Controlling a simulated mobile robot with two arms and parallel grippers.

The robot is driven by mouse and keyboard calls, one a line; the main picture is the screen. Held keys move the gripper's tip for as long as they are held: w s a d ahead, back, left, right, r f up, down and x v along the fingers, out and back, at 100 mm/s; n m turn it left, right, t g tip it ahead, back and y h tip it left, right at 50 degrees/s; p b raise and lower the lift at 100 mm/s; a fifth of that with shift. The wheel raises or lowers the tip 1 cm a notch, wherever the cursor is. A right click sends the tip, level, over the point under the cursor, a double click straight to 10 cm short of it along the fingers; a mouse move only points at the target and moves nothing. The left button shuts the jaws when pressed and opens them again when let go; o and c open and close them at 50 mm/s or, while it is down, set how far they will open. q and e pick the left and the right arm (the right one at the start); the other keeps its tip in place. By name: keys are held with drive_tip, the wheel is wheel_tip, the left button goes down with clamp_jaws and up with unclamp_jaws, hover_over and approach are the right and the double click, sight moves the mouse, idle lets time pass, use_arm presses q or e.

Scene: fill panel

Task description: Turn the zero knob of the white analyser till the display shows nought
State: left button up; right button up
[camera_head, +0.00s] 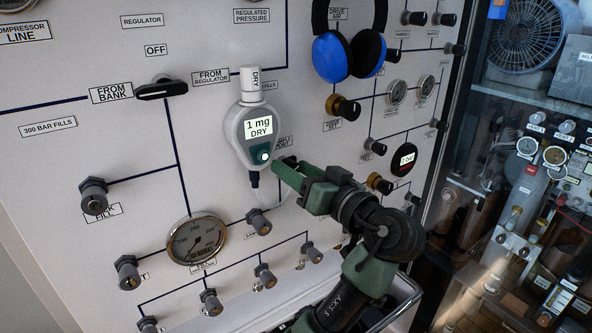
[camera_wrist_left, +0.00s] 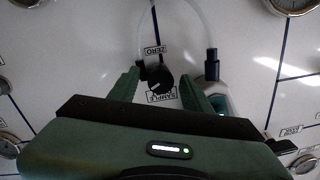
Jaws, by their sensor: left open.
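The white analyser (camera_head: 237,133) hangs on the panel in the head view. Its lit display (camera_head: 259,128) reads "1 mg DRY", and a round green-lit part (camera_head: 262,156) sits below it. My left gripper (camera_head: 281,166) is just right of the analyser. In the left wrist view the open left gripper (camera_wrist_left: 162,76) has its fingers on either side of a black knob (camera_wrist_left: 160,82), between labels ZERO (camera_wrist_left: 155,50) and SAMPLE (camera_wrist_left: 161,97). I cannot tell whether the fingers touch it. The analyser (camera_wrist_left: 222,100) is partly hidden behind a finger. My right gripper is not in view.
A hose runs from below the analyser. A pressure gauge (camera_head: 197,239), a black lever (camera_head: 161,89) and several small knobs stand out from the panel. Blue ear defenders (camera_head: 331,56) hang above right of the gripper. A cluttered glass cabinet stands at right.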

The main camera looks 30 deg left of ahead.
use_arm(q)
drive_tip(key=b+v, duration=0.3)
drive_tip(key=v, duration=0.4)
drive_tip(key=shift+s+d+b, duration=0.15)
drive_tip(key=shift+d+b, duration=0.15)
drive_tip(key=shift+d, duration=0.05)
idle(1.0)
